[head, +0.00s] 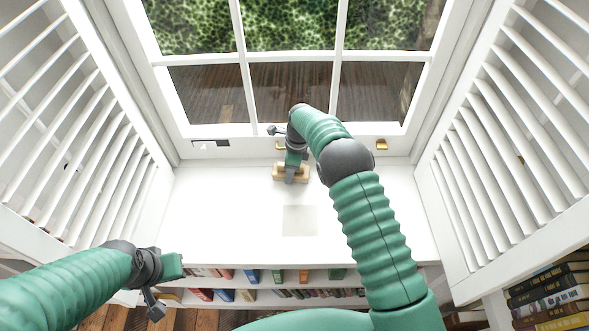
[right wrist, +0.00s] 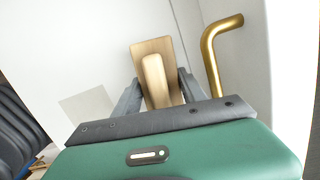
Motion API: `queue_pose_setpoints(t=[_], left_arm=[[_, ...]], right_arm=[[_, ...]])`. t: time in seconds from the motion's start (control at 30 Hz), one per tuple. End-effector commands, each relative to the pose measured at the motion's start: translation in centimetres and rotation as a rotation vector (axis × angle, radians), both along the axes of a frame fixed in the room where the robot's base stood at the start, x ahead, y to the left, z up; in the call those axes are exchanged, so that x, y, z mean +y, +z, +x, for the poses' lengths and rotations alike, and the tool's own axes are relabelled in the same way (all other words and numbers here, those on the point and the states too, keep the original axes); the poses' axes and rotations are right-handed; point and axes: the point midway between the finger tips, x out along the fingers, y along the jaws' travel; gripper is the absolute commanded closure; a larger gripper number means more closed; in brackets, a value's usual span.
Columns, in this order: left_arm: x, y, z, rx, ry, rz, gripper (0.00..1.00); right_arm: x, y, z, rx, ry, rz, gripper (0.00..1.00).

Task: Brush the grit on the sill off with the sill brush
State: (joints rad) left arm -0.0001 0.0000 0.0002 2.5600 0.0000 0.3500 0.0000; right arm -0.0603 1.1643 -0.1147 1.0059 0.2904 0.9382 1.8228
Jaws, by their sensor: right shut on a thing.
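The sill brush (head: 278,173), a pale wooden block with a raised grip, is at the back of the white sill (head: 220,205), near the window frame. My right gripper (head: 291,176) is shut on its grip from above. In the right wrist view the brush (right wrist: 153,50) shows between the two grey fingers of the gripper (right wrist: 158,92). I cannot make out grit grains on the sill, and the arm hides part of it. My left gripper (head: 166,287) hangs at the lower left, in front of the sill and away from the brush; its jaws are unclear.
A pale square patch (head: 300,220) lies on the sill in front of the brush. White louvred shutters (head: 80,140) flank both sides. Brass fittings (head: 381,144) sit on the window frame; a brass handle (right wrist: 215,50) shows close beside the right gripper. Bookshelves (head: 265,276) are below the sill.

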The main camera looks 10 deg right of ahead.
Motion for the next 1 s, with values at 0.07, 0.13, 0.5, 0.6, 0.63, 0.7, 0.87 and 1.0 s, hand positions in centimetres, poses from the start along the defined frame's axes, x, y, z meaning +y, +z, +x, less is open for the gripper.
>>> queue_pose_setpoints(t=[0.07,0.13,0.5,0.6,0.63,0.7,0.87,1.0], left_arm=[[0.0,-0.1,0.0,0.0,0.0,0.0,1.0],[0.0,-0.2,0.0,0.0,0.0,0.0,1.0],[0.0,-0.5,0.0,0.0,0.0,0.0,1.0],[0.0,-0.6,0.0,0.0,0.0,0.0,1.0],[0.0,-0.6,0.0,0.0,0.0,0.0,1.0],[0.0,-0.5,0.0,0.0,0.0,0.0,1.0],[0.0,0.2,0.0,0.0,0.0,0.0,1.0],[0.0,0.7,0.0,0.0,0.0,0.0,1.0]], right_arm=[[0.1,-0.2,0.0,-0.001,0.001,0.0,0.84],[0.1,-0.3,0.0,-0.001,0.001,0.0,0.84],[-0.1,-1.1,0.0,-0.001,0.001,0.002,0.84],[-0.1,-1.3,0.0,-0.001,0.001,0.002,0.84],[-0.1,-1.2,0.0,-0.001,0.001,0.002,0.84],[-0.1,-1.2,0.0,0.0,0.0,0.001,0.84],[-1.2,-0.9,-0.3,0.001,-0.002,0.001,0.84],[-2.7,-0.8,-0.7,0.0,-0.002,0.001,0.84]])
